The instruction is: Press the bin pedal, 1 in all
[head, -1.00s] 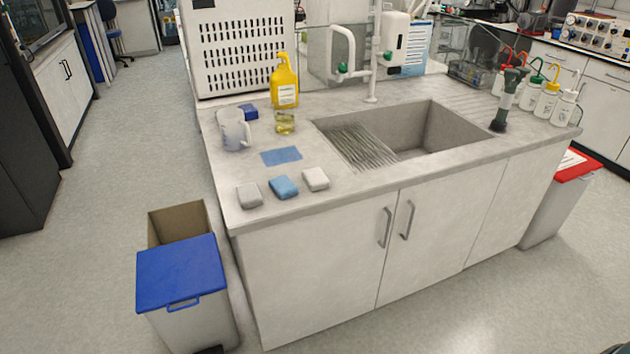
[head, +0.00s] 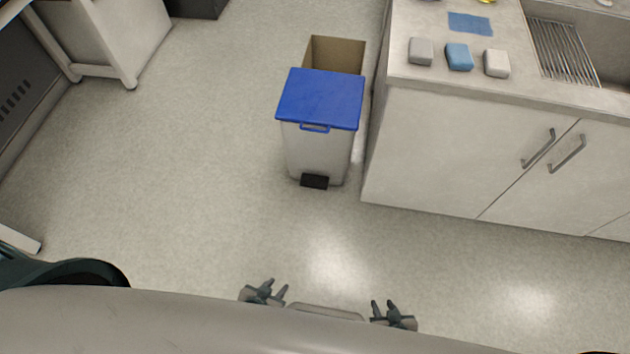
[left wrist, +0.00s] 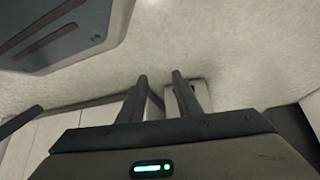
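The bin (head: 318,150) has a pale body and a shut blue lid (head: 320,98) with a small handle at its front. Its black pedal (head: 314,181) sticks out at the foot of the front side, at floor level, facing me, with nothing on it. My left gripper (head: 277,285) is at the bottom of the head view, below and left of the pedal in the picture and apart from it. In the left wrist view its two fingers (left wrist: 160,80) stand apart and hold nothing. My right gripper (head: 383,303) is also at the bottom, further right, fingers apart and empty.
An open brown box (head: 337,53) stands behind the bin. A white cabinet (head: 450,150) with a sink counter is close on the bin's right. Sponges (head: 459,57) lie on the counter. The floor (head: 200,180) in front and left of the bin is clear.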

